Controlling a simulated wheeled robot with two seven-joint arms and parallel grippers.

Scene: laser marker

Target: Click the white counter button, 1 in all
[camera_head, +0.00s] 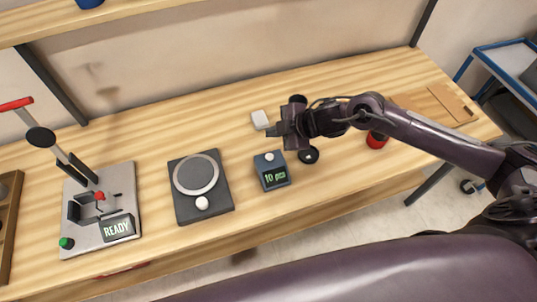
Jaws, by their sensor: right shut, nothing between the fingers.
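The counter (273,178) is a small dark blue-grey box on the wooden table, with a green display reading "10 pcs". Its white button (269,157) sits on top, toward the back, and is in plain view. My right gripper (272,131) comes in from the right and is shut and empty. In the picture its fingertips are just above and behind the white button, apart from it; the exact height is hard to tell. My left gripper is not in view.
A white block (260,119) lies close behind the right fingertips. Left of the counter is a dark device (184,212) with a round plate and white knob. Farther left stands a grey press (127,180) with a "READY" display. A red object (376,141) lies under my right arm.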

